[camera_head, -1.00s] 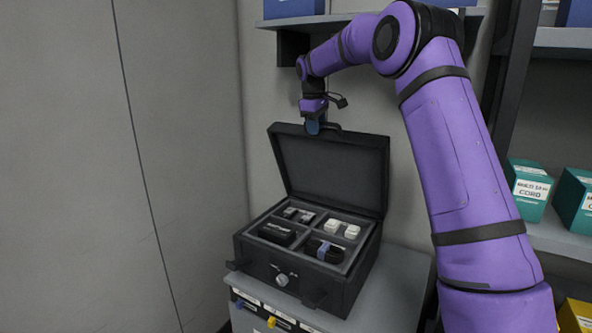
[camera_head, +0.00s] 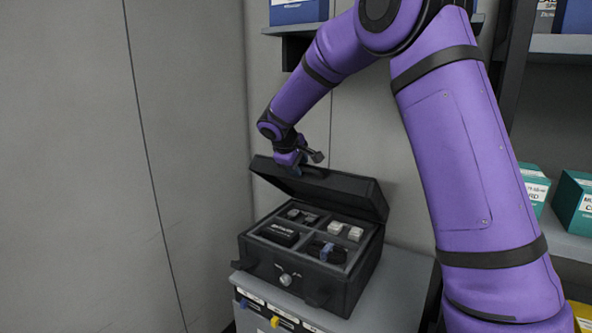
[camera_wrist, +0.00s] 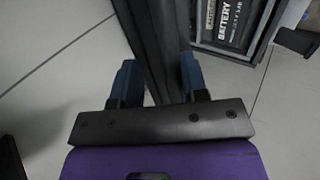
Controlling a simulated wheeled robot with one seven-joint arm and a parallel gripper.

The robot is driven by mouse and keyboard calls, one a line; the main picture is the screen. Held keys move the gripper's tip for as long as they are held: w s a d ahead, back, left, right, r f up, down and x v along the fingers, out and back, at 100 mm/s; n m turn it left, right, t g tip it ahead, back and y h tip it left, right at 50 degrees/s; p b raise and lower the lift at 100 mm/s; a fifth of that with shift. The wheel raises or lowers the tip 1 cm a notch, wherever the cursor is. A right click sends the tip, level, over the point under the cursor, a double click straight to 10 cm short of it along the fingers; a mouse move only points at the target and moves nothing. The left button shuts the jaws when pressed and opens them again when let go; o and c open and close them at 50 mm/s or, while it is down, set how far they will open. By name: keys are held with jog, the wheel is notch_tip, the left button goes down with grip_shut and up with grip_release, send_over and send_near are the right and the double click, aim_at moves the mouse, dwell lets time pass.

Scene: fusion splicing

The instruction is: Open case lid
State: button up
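The black case (camera_head: 310,278) stands on a grey cabinet, and its lid (camera_head: 335,190) is tilted partway open over it. The compartments inside show from the front. My gripper (camera_head: 289,168) is at the lid's free edge, at the top left. In the wrist view, the blue fingers of my gripper (camera_wrist: 157,85) lie on either side of the dark lid edge (camera_wrist: 155,35), which fills the gap between them. The exact contact at the fingertips is hidden.
Dark and white items, including a battery pack (camera_head: 279,234), lie in the case's divided tray. The grey cabinet top (camera_head: 400,285) is free to the right of the case. Shelves with teal boxes (camera_head: 575,205) stand at the right. Plain wall panels are behind and left.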

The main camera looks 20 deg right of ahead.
jog(key=shift+s+a+f, duration=0.3)
jog(key=shift+a+f, duration=0.1)
jog(key=shift+f, duration=0.1)
jog(key=shift+a+r, duration=0.1)
jog(key=v, duration=1.2)
jog(key=shift+s+a, duration=0.25)
dwell(0.9)
dwell(0.5)
